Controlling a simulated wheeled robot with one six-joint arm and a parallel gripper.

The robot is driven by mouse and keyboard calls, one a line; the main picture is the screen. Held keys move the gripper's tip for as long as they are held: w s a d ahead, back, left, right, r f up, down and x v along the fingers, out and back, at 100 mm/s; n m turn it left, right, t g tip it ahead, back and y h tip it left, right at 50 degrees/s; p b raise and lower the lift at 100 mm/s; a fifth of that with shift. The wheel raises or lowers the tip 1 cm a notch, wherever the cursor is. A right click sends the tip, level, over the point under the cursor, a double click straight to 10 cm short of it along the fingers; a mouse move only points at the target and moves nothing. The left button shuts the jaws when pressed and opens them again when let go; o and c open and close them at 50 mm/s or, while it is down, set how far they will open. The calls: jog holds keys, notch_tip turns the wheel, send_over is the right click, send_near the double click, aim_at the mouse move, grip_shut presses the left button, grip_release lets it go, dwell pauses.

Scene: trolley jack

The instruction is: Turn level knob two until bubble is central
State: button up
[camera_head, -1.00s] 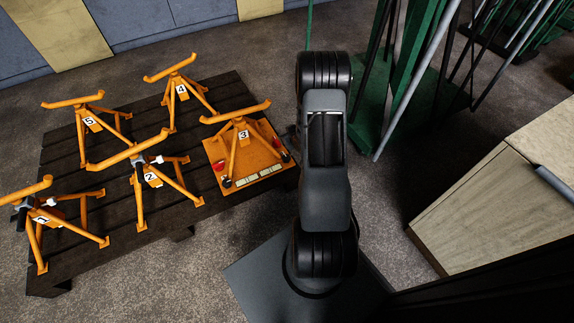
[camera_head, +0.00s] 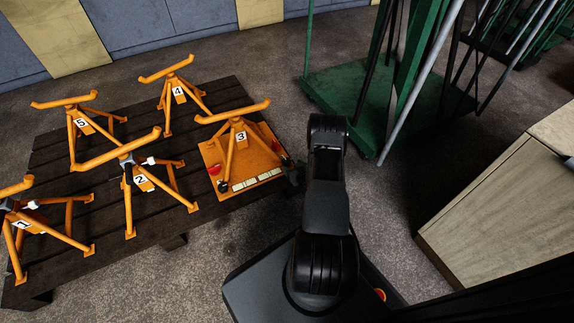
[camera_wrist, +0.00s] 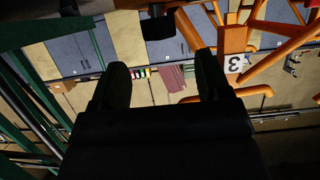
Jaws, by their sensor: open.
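An orange base plate (camera_head: 211,155) under the stand labelled 3 (camera_head: 232,140) lies at the pallet's right end. On its front edge are two pale level vials (camera_head: 244,184); the bubbles are too small to read. A red knob (camera_head: 214,170) and a dark knob (camera_head: 223,186) sit at its left side. Another dark and red knob (camera_head: 285,160) sits at its right corner. In the wrist view, my gripper (camera_wrist: 162,80) is open and empty, with a dark block (camera_wrist: 157,27) beyond the fingertips. In the head view, my arm mostly hides the gripper near the plate's right corner.
Several orange stands, such as those labelled 2 (camera_head: 140,180) and 4 (camera_head: 178,92), stand on the dark wooden pallet (camera_head: 110,232). A green rack (camera_head: 340,90) with grey poles is behind my arm. A wooden cabinet (camera_head: 500,205) is at the right. Bare floor lies before the pallet.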

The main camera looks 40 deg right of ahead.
aim_at(288, 160)
jog(key=b+x, duration=0.2)
jog(key=x, duration=0.4)
jog(key=shift+w+f, duration=0.1)
jog(key=shift+w, duration=0.2)
jog(key=shift+c, duration=0.3)
jog(key=c, duration=0.9)
jog(key=shift+o, duration=0.2)
jog(key=shift+d+n+y, duration=0.1)
jog(key=shift+n+y, duration=0.2)
jog(key=n+y, duration=0.4)
jog(key=y, duration=0.1)
jog(key=shift+d, duration=0.2)
jog(key=shift+n+g+y, duration=1.2)
jog(key=shift+n+y, duration=0.7)
jog(key=shift+n, duration=0.1)
jog(key=shift+y, duration=0.3)
